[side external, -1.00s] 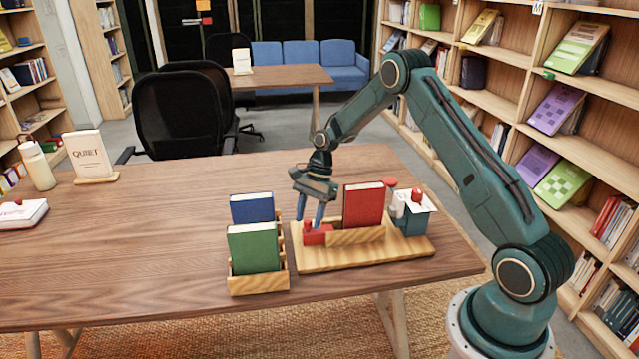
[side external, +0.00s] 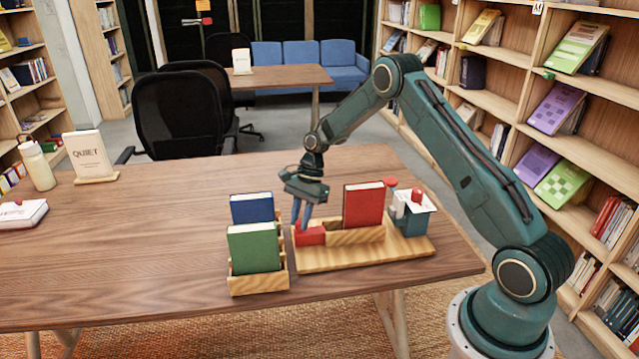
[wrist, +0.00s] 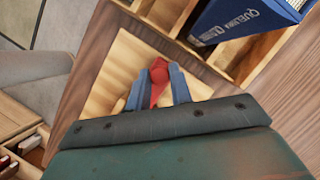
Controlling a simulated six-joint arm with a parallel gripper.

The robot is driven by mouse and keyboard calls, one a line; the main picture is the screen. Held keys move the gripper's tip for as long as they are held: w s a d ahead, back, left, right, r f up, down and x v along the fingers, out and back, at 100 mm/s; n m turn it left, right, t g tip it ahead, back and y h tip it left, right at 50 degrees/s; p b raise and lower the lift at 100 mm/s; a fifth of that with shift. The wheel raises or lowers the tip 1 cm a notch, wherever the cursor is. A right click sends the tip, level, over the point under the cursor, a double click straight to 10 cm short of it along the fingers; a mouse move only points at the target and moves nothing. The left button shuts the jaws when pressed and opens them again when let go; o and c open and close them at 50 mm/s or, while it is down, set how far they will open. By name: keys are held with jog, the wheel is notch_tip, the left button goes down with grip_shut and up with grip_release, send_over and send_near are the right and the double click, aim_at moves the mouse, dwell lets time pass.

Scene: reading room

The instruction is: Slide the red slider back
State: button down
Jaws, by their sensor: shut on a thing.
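The red slider (side external: 312,237) sits at the left end of the wooden board (side external: 350,257), beside the wooden rail (side external: 356,237). My gripper (side external: 301,224) reaches down to it with its blue fingers and is shut on it. In the wrist view the red slider (wrist: 158,74) shows between the two fingers of my gripper (wrist: 158,86). A red book (side external: 363,205) stands upright in the rail on the board, right of my gripper. The lower part of the slider is partly hidden in the wrist view.
A wooden rack (side external: 258,284) with a green book (side external: 253,249) and a blue book (side external: 252,208) stands close to the board's left. A blue-grey box (side external: 414,219) with a white top and red knob stands on the board's right end.

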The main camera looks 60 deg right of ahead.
jog(key=shift+w+a, duration=0.25)
jog(key=c, duration=1.3)
grip_release()
jog(key=shift+o, duration=0.2)
jog(key=shift+d+r, duration=0.15)
jog(key=shift+d+r, duration=0.1)
jog(key=shift+r, duration=0.1)
jog(key=v, duration=1.3)
